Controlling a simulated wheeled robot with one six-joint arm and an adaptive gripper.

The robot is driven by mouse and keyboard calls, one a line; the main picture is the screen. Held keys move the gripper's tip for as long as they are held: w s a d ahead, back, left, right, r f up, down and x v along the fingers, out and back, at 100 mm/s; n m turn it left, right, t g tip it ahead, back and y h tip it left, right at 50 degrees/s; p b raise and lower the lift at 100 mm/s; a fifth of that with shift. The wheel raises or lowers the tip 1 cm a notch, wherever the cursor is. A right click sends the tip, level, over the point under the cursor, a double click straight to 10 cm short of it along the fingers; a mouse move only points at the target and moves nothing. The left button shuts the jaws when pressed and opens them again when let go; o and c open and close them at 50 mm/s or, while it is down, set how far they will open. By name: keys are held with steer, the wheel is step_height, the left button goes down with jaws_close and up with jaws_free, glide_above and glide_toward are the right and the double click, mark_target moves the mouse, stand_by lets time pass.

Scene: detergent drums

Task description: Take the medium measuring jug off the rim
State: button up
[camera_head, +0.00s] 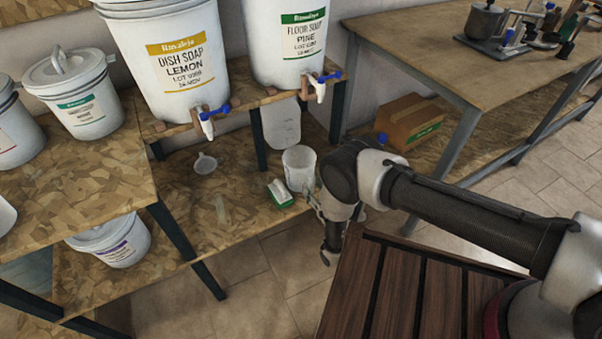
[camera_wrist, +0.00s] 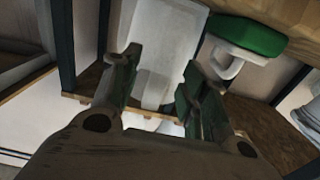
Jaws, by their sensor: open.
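A translucent measuring jug (camera_head: 282,124) hangs below the front edge of the upper shelf, under the pine floor soap drum. A second whitish measuring jug (camera_head: 300,167) stands on the lower shelf, close to my gripper (camera_head: 314,202). I cannot tell for sure which is the medium one. In the wrist view, a pale jug (camera_wrist: 170,38) shows beyond and between the fingertips of my gripper (camera_wrist: 161,62). The fingers are spread apart, with nothing clearly held. Contact with the jug cannot be told, and the fingers hide part of it.
A green brush (camera_head: 280,193) with a white top lies beside the standing jug; it also shows in the wrist view (camera_wrist: 247,36). A small funnel (camera_head: 205,164) lies further left. The lemon drum (camera_head: 172,60) and pine drum (camera_head: 288,35) have protruding taps. Dark shelf legs flank the space.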

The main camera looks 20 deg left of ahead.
steer(key=shift+x, duration=0.95)
steer(key=shift+c, duration=0.4)
jaws_close()
